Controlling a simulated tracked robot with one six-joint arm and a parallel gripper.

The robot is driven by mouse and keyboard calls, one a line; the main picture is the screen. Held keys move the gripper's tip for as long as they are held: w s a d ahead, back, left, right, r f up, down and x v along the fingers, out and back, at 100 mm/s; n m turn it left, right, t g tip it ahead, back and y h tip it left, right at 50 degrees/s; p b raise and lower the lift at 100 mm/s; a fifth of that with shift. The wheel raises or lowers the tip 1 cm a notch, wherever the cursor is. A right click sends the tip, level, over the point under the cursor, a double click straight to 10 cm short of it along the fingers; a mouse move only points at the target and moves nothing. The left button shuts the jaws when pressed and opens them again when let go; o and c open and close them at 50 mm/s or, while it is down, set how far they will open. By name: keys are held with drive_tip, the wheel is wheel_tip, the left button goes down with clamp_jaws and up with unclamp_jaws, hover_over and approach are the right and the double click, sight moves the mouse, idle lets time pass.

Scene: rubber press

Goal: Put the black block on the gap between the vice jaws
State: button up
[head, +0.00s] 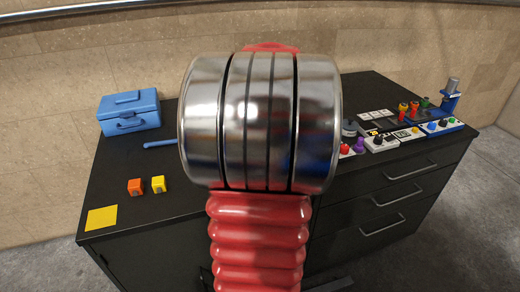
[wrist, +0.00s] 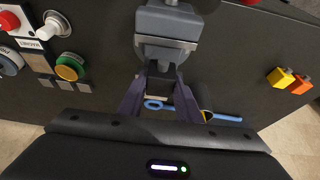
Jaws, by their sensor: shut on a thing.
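In the wrist view, the grey-blue vice (wrist: 168,25) stands at the top middle, just past my fingertips. My gripper (wrist: 163,72) points at it, its two dark purple fingers shut on a small dark thing, seemingly the black block (wrist: 160,69). The block's edges are hard to tell against the dark fingers and bench. It appears close to the near side of the vice jaws; whether it touches them, I cannot tell. In the head view my own arm hides the vice, the block and my gripper.
A blue wrench (wrist: 225,117) and a dark roll with a yellow rim (wrist: 205,105) lie near the fingers. Orange (head: 135,187) and yellow (head: 158,184) blocks, a yellow square (head: 102,218) and a blue toolbox (head: 128,112) are left; control panels (head: 383,142) are right on the black bench (head: 110,180).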

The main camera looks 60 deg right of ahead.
drive_tip(key=shift+f, duration=1.85)
drive_tip(key=shift+f, duration=0.1)
drive_tip(key=o, duration=1.1)
drive_tip(key=v, duration=1.2)
drive_tip(key=shift+w, duration=0.1)
